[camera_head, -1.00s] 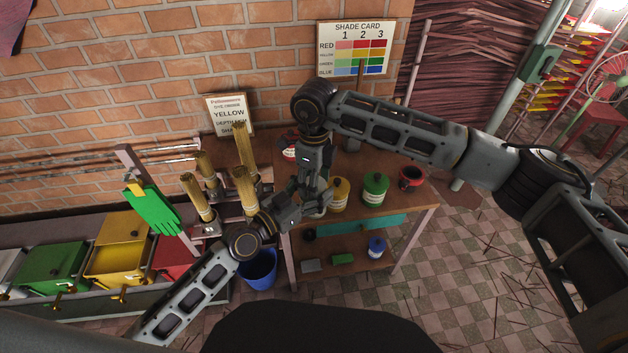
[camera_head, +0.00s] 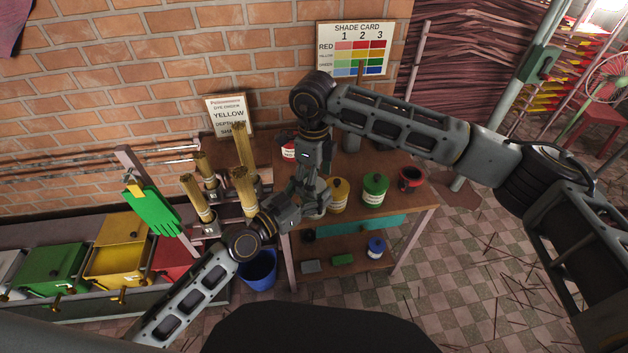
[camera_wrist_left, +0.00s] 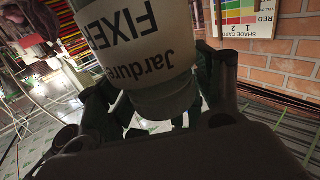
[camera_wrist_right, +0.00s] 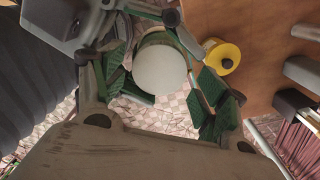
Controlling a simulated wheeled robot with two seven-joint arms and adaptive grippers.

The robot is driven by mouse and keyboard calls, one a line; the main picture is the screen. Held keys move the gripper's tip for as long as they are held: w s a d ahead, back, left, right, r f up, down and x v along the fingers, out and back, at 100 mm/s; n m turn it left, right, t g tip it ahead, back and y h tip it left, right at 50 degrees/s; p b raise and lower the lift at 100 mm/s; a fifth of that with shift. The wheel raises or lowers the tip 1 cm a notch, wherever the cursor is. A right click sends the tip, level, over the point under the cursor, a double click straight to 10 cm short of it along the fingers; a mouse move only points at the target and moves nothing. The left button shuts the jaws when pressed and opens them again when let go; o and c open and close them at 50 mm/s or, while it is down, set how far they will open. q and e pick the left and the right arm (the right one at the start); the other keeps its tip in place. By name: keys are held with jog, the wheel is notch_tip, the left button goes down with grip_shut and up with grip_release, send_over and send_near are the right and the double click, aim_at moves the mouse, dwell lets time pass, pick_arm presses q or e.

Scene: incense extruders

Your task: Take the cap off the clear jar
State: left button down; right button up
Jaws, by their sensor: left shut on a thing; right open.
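The clear jar (camera_wrist_left: 135,45) fills the upper middle of the left wrist view, with an upside-down white "FIXER" label. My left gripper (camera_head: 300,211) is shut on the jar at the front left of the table. The jar's pale round cap (camera_wrist_right: 160,69) is seen from above in the right wrist view. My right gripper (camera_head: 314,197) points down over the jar. Its green-padded fingers are open on both sides of the cap, with a gap visible on the right. In the head view the grippers mostly hide the jar.
On the wooden table (camera_head: 405,217), a yellow jar (camera_head: 338,194), a green jar (camera_head: 374,190) and a red pot (camera_head: 411,179) stand right of my grippers. Extruders with incense bundles (camera_head: 245,188) stand to the left. A blue bucket (camera_head: 259,270) is below.

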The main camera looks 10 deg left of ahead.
jog(key=shift+r, duration=1.55)
jog(key=shift+c, duration=0.3)
jog(key=shift+c, duration=0.9)
jog(key=shift+w+a+r, duration=0.1)
jog(key=shift+a+r, duration=0.1)
jog(key=shift+r, duration=0.4)
jog(key=shift+w+a+r, duration=0.1)
jog(key=shift+a+r, duration=0.1)
jog(key=shift+r, duration=0.35)
jog(key=shift+r+m, duration=0.25)
jog(key=shift+m, duration=0.05)
jog(key=shift+s+d+r+m, duration=0.1)
jog(key=shift+r+m, duration=0.25)
jog(key=shift+m, duration=0.75)
jog(key=shift+s+d+m, duration=0.1)
jog(key=shift+d+m, duration=0.05)
jog(key=shift+m, duration=0.8)
jog(key=shift+d+m, duration=0.15)
jog(key=shift+m, duration=0.8)
jog(key=shift+f, duration=0.1)
